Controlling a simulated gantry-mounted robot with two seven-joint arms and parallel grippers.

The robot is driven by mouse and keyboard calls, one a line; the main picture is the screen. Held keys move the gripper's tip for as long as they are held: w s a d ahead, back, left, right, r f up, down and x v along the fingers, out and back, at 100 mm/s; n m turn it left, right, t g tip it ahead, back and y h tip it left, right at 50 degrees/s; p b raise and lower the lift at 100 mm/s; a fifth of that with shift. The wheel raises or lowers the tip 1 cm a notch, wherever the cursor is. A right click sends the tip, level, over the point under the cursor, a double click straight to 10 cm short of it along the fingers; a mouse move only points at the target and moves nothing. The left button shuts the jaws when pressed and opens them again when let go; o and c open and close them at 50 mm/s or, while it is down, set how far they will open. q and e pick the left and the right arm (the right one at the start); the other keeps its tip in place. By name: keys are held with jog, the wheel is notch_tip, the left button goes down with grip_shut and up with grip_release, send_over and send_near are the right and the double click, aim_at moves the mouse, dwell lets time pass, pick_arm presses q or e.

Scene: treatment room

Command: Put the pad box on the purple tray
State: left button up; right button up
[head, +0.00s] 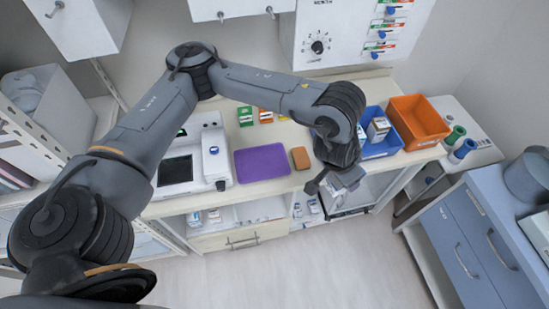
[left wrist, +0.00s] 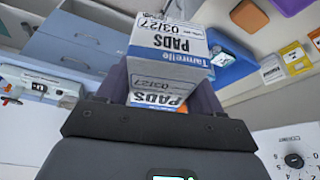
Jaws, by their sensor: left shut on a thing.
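The pad box (left wrist: 165,50) is white with a blue band and "PADS" lettering, and fills the middle of the left wrist view. My left gripper (head: 333,182) is shut on it. In the head view the pad box (head: 351,177) is partly hidden by the gripper, in front of the counter's front edge. The purple tray (head: 262,160) lies flat and empty on the counter, to the left of the gripper. The gripper and box are apart from the tray. My right gripper is not in view.
A brown block (head: 300,158) lies just right of the tray. A blue bin (head: 384,147) with a box in it and an orange bin (head: 418,121) stand further right. A white device (head: 190,160) stands left of the tray. Small coloured boxes (head: 246,116) sit behind the tray.

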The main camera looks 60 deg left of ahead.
pick_arm(q)
jog(key=w+r, duration=0.5)
jog(key=r, duration=0.1)
jog(key=n+y, duration=0.2)
jog(key=n, duration=0.4)
send_near(264, 161)
jog(key=shift+w+a+f, duration=0.15)
jog(key=shift+w+f, duration=0.15)
jog(key=shift+w, duration=0.3)
jog(key=shift+w+a+f, duration=0.2)
jog(key=shift+w+f, duration=0.05)
jog(key=shift+w, duration=0.35)
jog(key=shift+f+b, duration=0.75)
jog(key=shift+f, duration=1.25)
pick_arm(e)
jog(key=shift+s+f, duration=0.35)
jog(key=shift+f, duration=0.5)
